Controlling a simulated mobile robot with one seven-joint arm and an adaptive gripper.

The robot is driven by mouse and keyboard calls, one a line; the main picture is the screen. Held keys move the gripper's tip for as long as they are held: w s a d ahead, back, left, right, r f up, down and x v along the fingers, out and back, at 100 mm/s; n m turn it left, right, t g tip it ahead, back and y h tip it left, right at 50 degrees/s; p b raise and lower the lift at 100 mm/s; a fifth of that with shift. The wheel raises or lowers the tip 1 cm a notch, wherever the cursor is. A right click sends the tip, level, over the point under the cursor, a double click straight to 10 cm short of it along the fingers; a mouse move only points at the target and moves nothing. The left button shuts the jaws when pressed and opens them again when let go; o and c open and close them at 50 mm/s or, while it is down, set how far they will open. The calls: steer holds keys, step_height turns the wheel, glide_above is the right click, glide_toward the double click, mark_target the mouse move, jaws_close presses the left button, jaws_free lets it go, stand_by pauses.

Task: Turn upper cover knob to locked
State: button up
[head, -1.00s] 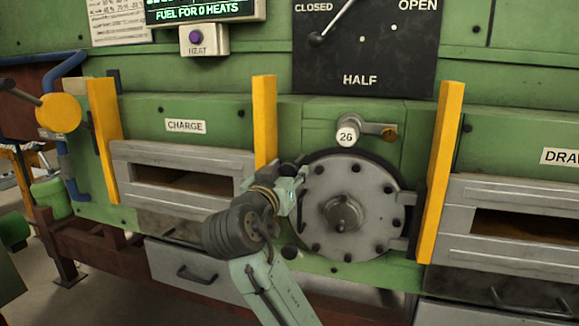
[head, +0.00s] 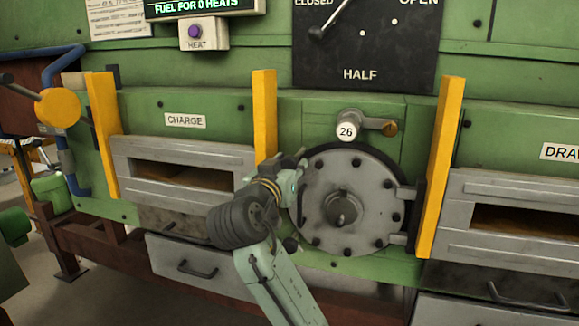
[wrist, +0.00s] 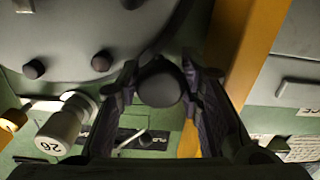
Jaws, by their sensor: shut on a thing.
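The round grey bolted cover (head: 375,190) is closed against the green furnace front, with a hub at its centre. My gripper (head: 299,172) is at the cover's upper left edge in the head view, hiding the upper knob there. In the wrist view a dark round knob (wrist: 160,84) sits between the two fingers of my gripper (wrist: 163,92), which are shut on it. Part of the cover (wrist: 75,30) shows at the upper left of that view. A second dark knob (head: 291,244) is at the cover's lower left edge. I cannot read the upper knob's setting.
A white cylinder marked 26 (head: 346,131) on a bracket is just above the cover. Yellow posts (head: 264,120) (head: 440,165) stand on both sides. The charge opening (head: 185,176) is at the left, another opening (head: 525,222) at the right.

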steer(key=shift+a+m, duration=0.1)
steer(key=shift+m, duration=0.3)
steer(key=m+b, duration=0.1)
steer(key=m, duration=0.1)
steer(key=shift+a+f+m, duration=0.1)
steer(key=shift+m, duration=0.2)
steer(key=m+b, duration=0.2)
steer(key=m, duration=0.4)
steer(key=shift+m, duration=0.3)
steer(key=m+b, duration=0.2)
steer(key=m, duration=0.2)
steer(key=shift+r+m+b, duration=0.2)
steer(key=shift+m+b, duration=0.65)
steer(key=shift+m, duration=1.65)
steer(key=o, duration=0.9)
steer(key=shift+c, duration=0.2)
